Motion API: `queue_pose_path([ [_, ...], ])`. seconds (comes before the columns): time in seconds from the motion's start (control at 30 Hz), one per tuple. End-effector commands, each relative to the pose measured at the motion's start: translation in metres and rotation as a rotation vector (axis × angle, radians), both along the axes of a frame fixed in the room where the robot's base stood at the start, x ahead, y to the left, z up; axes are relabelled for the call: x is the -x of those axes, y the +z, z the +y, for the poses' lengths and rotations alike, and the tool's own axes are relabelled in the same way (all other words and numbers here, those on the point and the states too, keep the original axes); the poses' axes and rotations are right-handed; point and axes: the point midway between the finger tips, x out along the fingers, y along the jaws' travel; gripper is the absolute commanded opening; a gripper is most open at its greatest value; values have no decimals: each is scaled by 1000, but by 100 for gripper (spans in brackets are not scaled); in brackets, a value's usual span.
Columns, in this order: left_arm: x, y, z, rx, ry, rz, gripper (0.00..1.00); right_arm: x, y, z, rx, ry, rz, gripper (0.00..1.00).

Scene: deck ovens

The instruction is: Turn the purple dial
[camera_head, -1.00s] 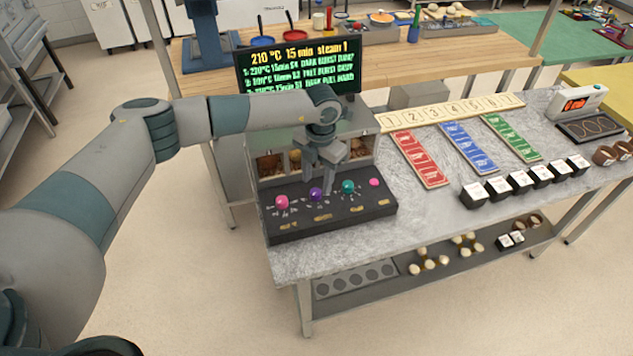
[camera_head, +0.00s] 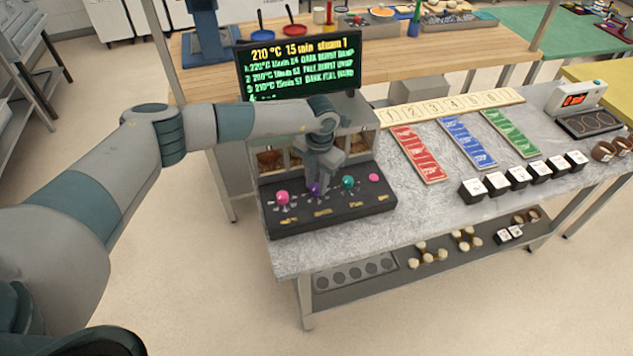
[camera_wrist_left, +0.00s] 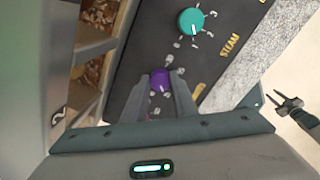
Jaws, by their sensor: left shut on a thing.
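The purple dial (camera_head: 314,189) sits on the dark control panel (camera_head: 330,213) between a pink dial (camera_head: 282,197) and a teal dial (camera_head: 348,182). My left gripper (camera_head: 317,181) is down at the purple dial and partly covers it. In the left wrist view, the fingers (camera_wrist_left: 163,88) are shut on the purple dial (camera_wrist_left: 160,79), one on each side. A white mark shows on its cap. My right gripper (camera_wrist_left: 281,99) shows small at the right of that view, its fingers apart and empty, beyond the counter edge.
A screen (camera_head: 298,67) above the oven reads 210 °C, 15 min, steam 1. A small pink button (camera_head: 374,177) is at the panel's right.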

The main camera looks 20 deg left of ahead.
Motion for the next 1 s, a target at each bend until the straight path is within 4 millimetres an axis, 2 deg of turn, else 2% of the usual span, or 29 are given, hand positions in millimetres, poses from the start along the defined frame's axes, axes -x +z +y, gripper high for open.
queue_pose_path([
  [0.37,0,-3,1,-1,-77,0,3,-1,-17,-1,1,0,-1,31],
  [0.8,0,-6,1,-2,-394,-2,3,-1,-73,-2,2,0,-1,31],
  [1.0,0,-4,1,-1,-524,-2,3,-1,-93,-2,2,1,0,31],
])
